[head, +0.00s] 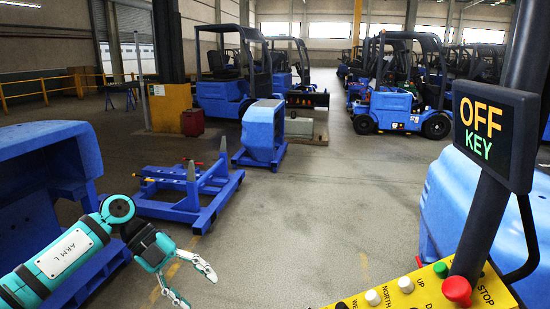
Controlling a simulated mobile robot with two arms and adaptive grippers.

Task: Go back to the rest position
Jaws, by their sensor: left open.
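My left gripper (193,283) shows at the lower left in the head view, at the end of a teal and white arm. Its two fingers are apart with nothing between them, over the grey floor. Blue fixtures stand around it: a large blue counterweight (48,150) at the left edge, a low blue frame (190,206) with upright pins behind the gripper, and a blue counterweight block (263,131) on a stand further back. My right gripper is not in the view.
A yellow control panel (404,296) with coloured buttons is at the lower right, beside a post with a screen (496,130) reading OFF KEY. Another blue body (450,190) is behind it. Forklifts (401,100) stand at the back. The middle floor (320,210) is clear.

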